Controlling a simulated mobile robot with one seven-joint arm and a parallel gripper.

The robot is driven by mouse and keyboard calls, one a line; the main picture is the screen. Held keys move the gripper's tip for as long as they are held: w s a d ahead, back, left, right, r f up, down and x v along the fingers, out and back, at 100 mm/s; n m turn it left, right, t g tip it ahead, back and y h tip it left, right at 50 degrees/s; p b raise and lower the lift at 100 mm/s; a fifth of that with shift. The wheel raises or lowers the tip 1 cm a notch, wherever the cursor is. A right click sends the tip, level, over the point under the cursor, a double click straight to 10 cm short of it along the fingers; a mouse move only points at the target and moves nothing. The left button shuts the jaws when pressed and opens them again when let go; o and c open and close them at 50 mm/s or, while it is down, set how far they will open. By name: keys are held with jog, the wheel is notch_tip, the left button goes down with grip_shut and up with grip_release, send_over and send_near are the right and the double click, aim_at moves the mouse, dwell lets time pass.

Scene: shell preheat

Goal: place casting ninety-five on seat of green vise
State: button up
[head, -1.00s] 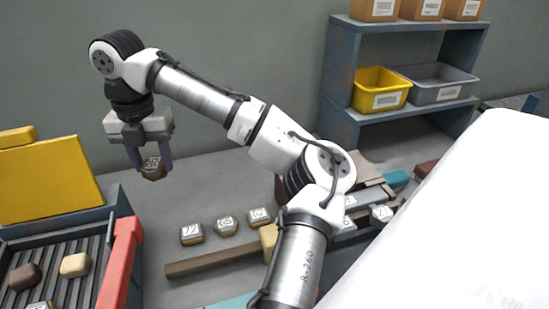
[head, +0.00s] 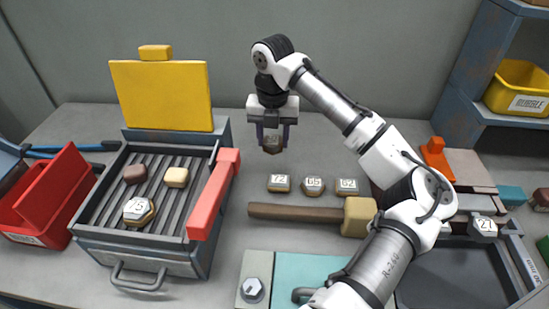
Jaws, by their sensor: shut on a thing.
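My gripper (head: 272,132) is shut on a small brown casting (head: 272,146) with a grey numbered face, held above the bench behind the row of loose castings. Its number is too small to read for sure. Casting 72 (head: 279,183), casting 65 (head: 313,185) and casting 62 (head: 347,186) lie in a row on the bench below it. I cannot pick out the green vise for sure. A teal block (head: 512,197) stands at the right, and a green piece (head: 543,246) is cut by the right edge.
The grill (head: 150,255) with a raised yellow lid (head: 161,95) and red handle bar (head: 213,195) holds several pieces, one marked 75 (head: 138,210). A mallet (head: 300,212) lies in front of the row. A red bin (head: 45,205) stands left. My arm hides part of the right.

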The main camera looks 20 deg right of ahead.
aim_at(273, 170)
jog(key=shift+f+p, duration=0.35)
jog(key=shift+f, duration=3.55)
jog(key=shift+f, duration=0.1)
jog(key=o, duration=1)
